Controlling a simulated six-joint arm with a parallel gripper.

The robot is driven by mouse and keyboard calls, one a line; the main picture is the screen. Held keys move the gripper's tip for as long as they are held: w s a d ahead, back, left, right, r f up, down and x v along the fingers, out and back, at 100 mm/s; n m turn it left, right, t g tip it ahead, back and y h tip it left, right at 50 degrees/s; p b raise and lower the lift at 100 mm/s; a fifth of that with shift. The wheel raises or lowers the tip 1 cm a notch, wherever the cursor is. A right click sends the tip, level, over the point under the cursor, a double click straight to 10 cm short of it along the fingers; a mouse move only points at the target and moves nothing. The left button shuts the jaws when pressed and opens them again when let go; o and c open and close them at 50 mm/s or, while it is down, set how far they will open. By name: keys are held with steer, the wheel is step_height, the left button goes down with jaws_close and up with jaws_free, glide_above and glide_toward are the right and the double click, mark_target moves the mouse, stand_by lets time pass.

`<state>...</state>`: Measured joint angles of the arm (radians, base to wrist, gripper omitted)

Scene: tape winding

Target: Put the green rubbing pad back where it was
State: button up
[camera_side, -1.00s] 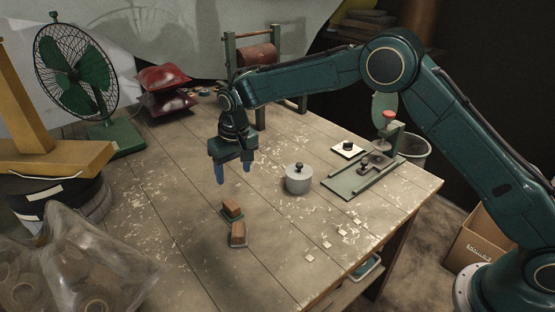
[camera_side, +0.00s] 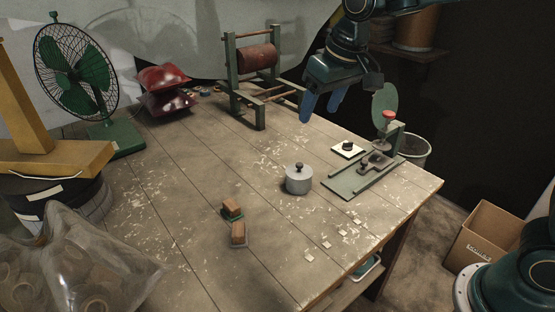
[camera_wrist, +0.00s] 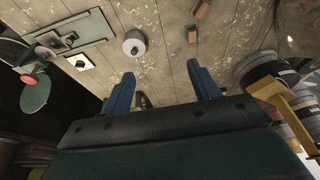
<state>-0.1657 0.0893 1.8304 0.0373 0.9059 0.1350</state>
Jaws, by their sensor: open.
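The green rubbing pad (camera_side: 231,210) is a small wooden block with a green underside. It rests on the table left of centre, beside a similar block with a greyish underside (camera_side: 238,234). The two blocks sit close together; I cannot tell whether they touch. In the wrist view the green pad (camera_wrist: 192,34) lies beyond the fingertips, near the top edge, with the other block (camera_wrist: 202,9) above it. My gripper (camera_side: 321,108) is open and empty, high over the back right of the table, well away from the pad. Its blue fingers (camera_wrist: 161,72) stand apart in the wrist view.
A grey lidded pot (camera_side: 298,182) stands mid-table. Right of it are a white tile with a dark knob (camera_side: 348,149) and a green slide fixture (camera_side: 352,182). A roller frame (camera_side: 259,90) stands behind, a green fan (camera_side: 84,75) at left. Small pale chips lie at the front.

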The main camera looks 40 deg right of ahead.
steer(key=s+d+t, duration=0.1)
steer(key=s+d, duration=0.2)
steer(key=s, duration=0.9)
steer(key=s+d+t, duration=0.1)
steer(key=s+d, duration=0.2)
steer(key=s, duration=0.9)
steer(key=shift+s+d+f, duration=0.2)
steer(key=shift+s+f, duration=0.05)
steer(key=shift+f, duration=0.2)
